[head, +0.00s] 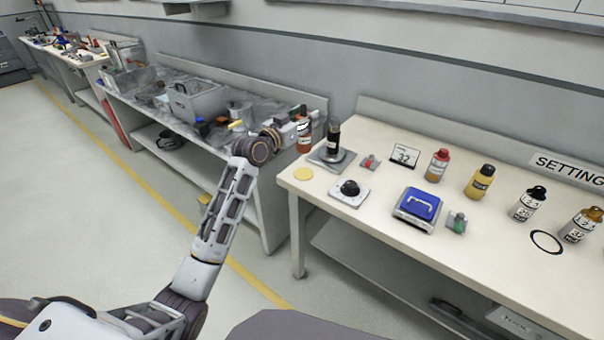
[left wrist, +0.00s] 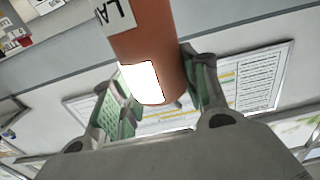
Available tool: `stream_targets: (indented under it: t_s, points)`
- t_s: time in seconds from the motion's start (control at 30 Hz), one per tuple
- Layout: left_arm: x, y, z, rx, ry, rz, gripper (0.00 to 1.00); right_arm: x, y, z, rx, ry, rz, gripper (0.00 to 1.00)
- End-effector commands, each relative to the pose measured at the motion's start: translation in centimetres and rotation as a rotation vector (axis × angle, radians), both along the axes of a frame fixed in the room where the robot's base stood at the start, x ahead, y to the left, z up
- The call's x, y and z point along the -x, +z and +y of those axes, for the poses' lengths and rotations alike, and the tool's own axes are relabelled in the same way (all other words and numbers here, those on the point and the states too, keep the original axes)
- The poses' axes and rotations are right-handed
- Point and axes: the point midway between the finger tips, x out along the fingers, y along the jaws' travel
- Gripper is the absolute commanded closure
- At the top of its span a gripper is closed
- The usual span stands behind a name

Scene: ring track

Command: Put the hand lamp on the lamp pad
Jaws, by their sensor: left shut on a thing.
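The hand lamp (left wrist: 140,35) is an orange-brown cylinder with a bright white panel and a label starting "LA" in the left wrist view. My left gripper (left wrist: 160,88) is shut on it, one green-padded finger on each side. In the head view, the lamp (head: 304,144) is a small orange-brown body at the near workbench's left end, partly hidden by my left gripper (head: 298,122). A flat yellow disc (head: 303,173) lies bare on that bench's left corner, just below the lamp in the picture. No marking shows whether it is the lamp pad. My right gripper is not visible.
Close by stand a black cylinder (head: 333,138) on a grey plate, a black knob (head: 350,188) on a white plate and a blue box (head: 417,205). Several bottles and a black ring (head: 547,241) are farther right. A cluttered grey bench (head: 262,129) stands left, across a gap.

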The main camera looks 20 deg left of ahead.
Motion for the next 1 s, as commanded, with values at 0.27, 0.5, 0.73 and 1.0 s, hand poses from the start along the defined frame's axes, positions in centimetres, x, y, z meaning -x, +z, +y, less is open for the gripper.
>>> stream_targets:
  t_s: [0.27,0.5,0.73,1.0]
  points:
    - [0.0,-1.9,0.0,0.001,0.0,0.001,1.0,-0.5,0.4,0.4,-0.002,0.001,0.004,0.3]
    - [0.0,-5.1,0.0,0.002,0.001,0.002,1.0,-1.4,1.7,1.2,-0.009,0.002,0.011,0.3]
    - [0.0,-6.2,0.0,0.001,0.0,-0.002,1.0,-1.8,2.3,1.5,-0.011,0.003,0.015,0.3]
    - [0.0,-6.2,0.0,0.001,0.0,-0.002,1.0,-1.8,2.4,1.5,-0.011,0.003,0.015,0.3]
